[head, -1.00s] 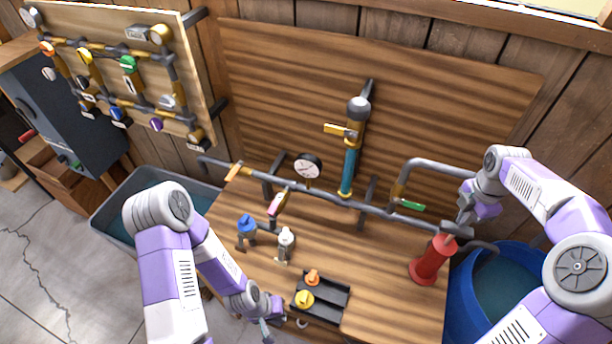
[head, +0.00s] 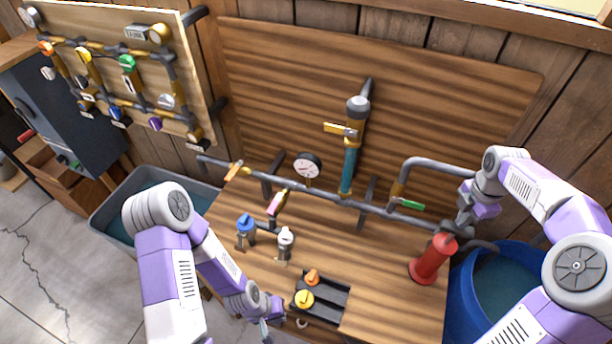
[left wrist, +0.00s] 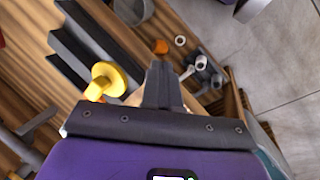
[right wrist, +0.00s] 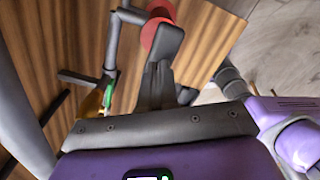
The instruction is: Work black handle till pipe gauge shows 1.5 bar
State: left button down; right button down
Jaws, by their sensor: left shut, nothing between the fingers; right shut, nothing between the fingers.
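The red hand pump (head: 430,264) stands at the right end of the bench; its black handle (head: 446,241) is at the top. My right gripper (head: 462,223) is shut and empty, close by the handle; I cannot tell whether they touch. In the right wrist view the red pump (right wrist: 160,28) is partly hidden behind a dark bar near my shut fingers (right wrist: 157,75). The round white pipe gauge (head: 307,166) sits on the grey pipe (head: 333,196); its reading is too small to tell. My left gripper (head: 268,326) is shut and empty at the bench's front edge.
A black tray (head: 335,297) holds an orange and a yellow valve piece. Blue (head: 245,224) and white (head: 285,238) valves stand left of it. A blue barrel (head: 505,285) is at right, a grey water tub (head: 112,207) at left. A green-handled valve (head: 411,205) is near my right gripper.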

aim_at(456, 230)
jog(key=shift+s+f+b, duration=0.1)
jog(key=shift+f+b, duration=1.45)
jog(key=shift+f, duration=1.35)
notch_tip(456, 230, up, 6)
jog(key=p, duration=0.6)
jog(key=shift+r, duration=0.25)
jog(key=shift+f, duration=0.1)
jog(key=shift+f, duration=0.1)
jog(key=shift+f+b, duration=1.85)
jog(key=shift+f, duration=1.1)
notch_tip(456, 230, up, 6)
jog(key=p, duration=0.5)
jog(key=shift+r, duration=0.1)
